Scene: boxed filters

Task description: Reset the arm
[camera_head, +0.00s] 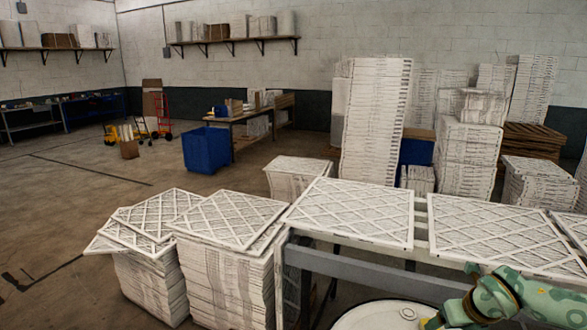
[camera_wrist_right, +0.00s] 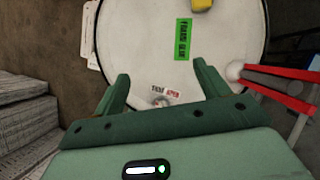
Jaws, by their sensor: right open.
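My right gripper (camera_wrist_right: 160,72) shows in the right wrist view with its two green fingers spread apart. It is open, and nothing is held between the fingers. Part of my green patterned arm (camera_head: 505,298) comes in at the lower right of the head view, close to the near edge of the rack. The gripper at its end is not visible in that view. My left gripper is not in view.
Flat lattice-faced filters (camera_head: 358,211) lie on a grey rack (camera_head: 380,277) ahead. Stacks of filters (camera_head: 228,280) stand left of it, and tall stacks (camera_head: 375,120) behind. A blue bin (camera_head: 205,149) stands farther back. The floor at left is mostly clear.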

